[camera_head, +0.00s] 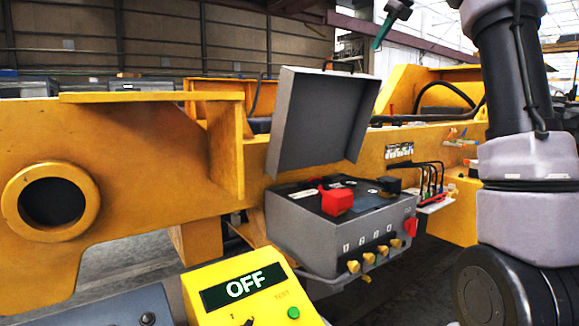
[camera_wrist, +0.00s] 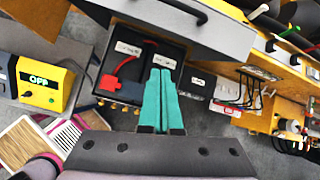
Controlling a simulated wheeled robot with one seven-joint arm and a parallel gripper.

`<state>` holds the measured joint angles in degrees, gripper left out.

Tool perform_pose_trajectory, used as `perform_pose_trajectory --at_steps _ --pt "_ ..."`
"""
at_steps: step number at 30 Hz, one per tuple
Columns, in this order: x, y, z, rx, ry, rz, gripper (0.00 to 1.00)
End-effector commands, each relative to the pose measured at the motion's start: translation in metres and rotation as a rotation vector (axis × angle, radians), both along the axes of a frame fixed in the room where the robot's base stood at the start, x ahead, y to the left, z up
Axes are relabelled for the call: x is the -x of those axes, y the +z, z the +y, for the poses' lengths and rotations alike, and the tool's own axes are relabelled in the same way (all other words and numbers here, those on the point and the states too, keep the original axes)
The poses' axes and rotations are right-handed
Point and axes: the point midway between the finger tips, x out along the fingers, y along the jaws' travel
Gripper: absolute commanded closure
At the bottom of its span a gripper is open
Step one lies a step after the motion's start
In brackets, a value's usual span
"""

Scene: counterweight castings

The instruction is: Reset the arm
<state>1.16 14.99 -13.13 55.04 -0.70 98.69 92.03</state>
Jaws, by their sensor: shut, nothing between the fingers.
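My gripper is shut and empty. Its two teal fingers lie side by side in the wrist view (camera_wrist: 162,100), seen above the open grey control box. In the head view my gripper (camera_head: 384,32) shows at the top right, raised above the box and apart from it. My dark and light grey arm fills the right side of that view. The grey box (camera_head: 300,235) has its lid (camera_head: 322,120) standing open. A red part (camera_head: 337,201) sits on its dark panel, and it also shows in the wrist view (camera_wrist: 122,73).
A yellow tester (camera_head: 250,290) with an "OFF" display stands in front of the box. Yellow castings (camera_head: 140,150) fill the left and back. Black cables (camera_head: 432,176) hang right of the box. In the wrist view, trays of thin rods (camera_wrist: 27,148) lie at lower left.

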Motion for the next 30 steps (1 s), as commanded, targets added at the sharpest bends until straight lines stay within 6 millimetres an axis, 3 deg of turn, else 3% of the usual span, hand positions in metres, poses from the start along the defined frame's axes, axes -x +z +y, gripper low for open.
perform_pose_trajectory --at_steps 1,5,11,17,24,30 --pt "0.02 0.0 0.001 0.041 0.062 -0.03 1.0" --pt "0.063 -0.013 0.004 0.177 0.245 -0.114 1.0" --pt "0.136 -0.048 0.015 0.403 0.54 -0.237 1.0" --pt "0.212 -0.103 0.03 0.647 0.852 -0.348 1.0" --pt "0.3 -0.19 0.045 0.951 1.234 -0.459 1.0" --pt "0.346 -0.248 0.049 1.128 1.459 -0.507 1.0"
